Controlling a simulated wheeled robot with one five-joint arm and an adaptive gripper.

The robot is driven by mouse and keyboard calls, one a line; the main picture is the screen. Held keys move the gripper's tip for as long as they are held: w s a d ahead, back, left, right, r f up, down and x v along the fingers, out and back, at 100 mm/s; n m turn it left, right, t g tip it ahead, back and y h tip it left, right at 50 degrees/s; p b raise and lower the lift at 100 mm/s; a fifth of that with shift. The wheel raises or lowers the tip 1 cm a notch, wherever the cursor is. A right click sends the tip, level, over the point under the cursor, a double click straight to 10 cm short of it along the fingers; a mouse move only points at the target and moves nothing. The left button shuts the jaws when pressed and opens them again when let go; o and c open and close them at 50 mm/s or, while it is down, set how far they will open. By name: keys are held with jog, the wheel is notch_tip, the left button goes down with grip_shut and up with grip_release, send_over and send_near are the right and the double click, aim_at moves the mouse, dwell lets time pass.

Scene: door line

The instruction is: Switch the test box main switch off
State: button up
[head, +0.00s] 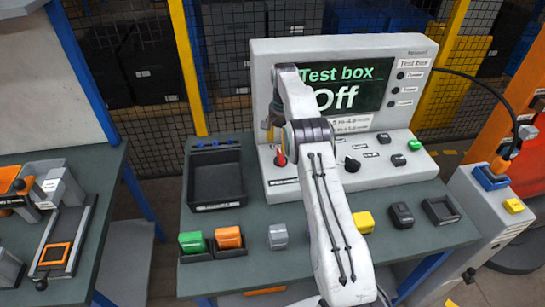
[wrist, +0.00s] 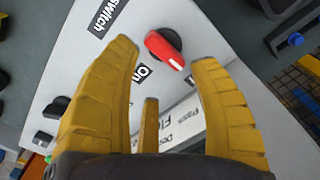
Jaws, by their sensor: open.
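The test box (head: 400,150) stands on the middle table, and its screen (head: 345,88) reads "Test box Off". Its red main switch (head: 280,156) is on the left of the sloped panel. In the wrist view the red switch handle (wrist: 165,50) sits on a dark round base and slants from upper left to lower right. An "On" label (wrist: 141,73) is at its lower left; another label is partly hidden by the right finger. My gripper (wrist: 165,43) is open, its yellow fingers on either side of the handle with visible gaps. It also shows above the switch in the head view (head: 269,128).
A black knob (head: 352,164) and a green button (head: 414,145) are farther right on the panel. A dark tray (head: 216,178) stands left of the box. Green (head: 192,242) and orange (head: 228,237) blocks sit in front. A cable runs to the right-hand unit.

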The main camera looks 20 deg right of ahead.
aim_at(282, 156)
jog(key=shift+f+p, duration=0.7)
jog(key=shift+f, duration=3.1)
jog(key=shift+c, duration=0.2)
